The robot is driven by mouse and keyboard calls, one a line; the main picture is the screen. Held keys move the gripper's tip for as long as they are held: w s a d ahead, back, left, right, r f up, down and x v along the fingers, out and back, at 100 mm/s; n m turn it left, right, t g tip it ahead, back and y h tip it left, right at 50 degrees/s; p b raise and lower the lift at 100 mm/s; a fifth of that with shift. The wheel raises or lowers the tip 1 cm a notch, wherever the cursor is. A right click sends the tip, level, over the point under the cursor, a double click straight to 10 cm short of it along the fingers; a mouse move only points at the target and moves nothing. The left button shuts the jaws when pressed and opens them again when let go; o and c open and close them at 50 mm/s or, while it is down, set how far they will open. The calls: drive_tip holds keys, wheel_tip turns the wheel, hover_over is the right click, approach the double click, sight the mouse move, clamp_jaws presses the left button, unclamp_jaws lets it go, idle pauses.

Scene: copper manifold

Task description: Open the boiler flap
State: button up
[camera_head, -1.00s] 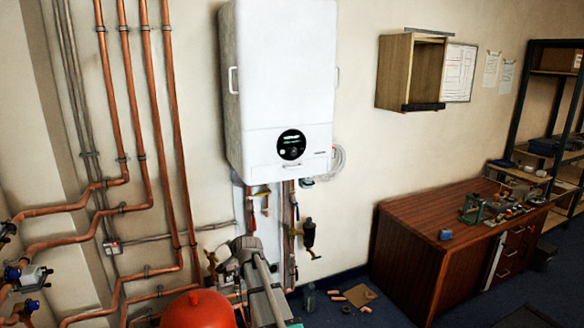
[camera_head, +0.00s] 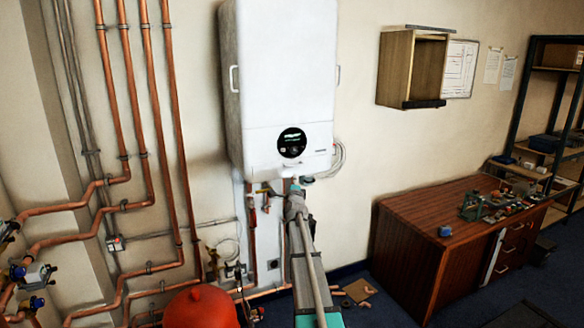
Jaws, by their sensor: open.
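The white boiler (camera_head: 280,70) hangs on the wall. Its flap, the lower front panel (camera_head: 262,147), looks shut and flush with the casing. A round black display (camera_head: 292,143) sits on this panel, and a thin handle line shows low on it. My gripper (camera_head: 297,187) is at the end of my raised arm, just below the boiler's bottom edge, right of its middle. It is small and partly hidden by my own wrist. It is open and appears empty. I cannot tell whether it touches the boiler.
Copper pipes (camera_head: 145,85) run down the wall at left. Short pipes and valves with a red handle (camera_head: 265,208) hang under the boiler. A red vessel (camera_head: 200,308) stands below. A wooden workbench (camera_head: 410,250) and wall cabinet (camera_head: 395,70) are at right.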

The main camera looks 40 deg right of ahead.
sight(293, 170)
drive_tip(key=shift+w+d, duration=0.1)
drive_tip(key=shift+w, duration=0.05)
drive_tip(key=p+x, duration=0.2)
drive_tip(key=x, duration=1.1)
drive_tip(key=shift+w+d, duration=0.2)
drive_tip(key=shift+w, duration=0.05)
clamp_jaws()
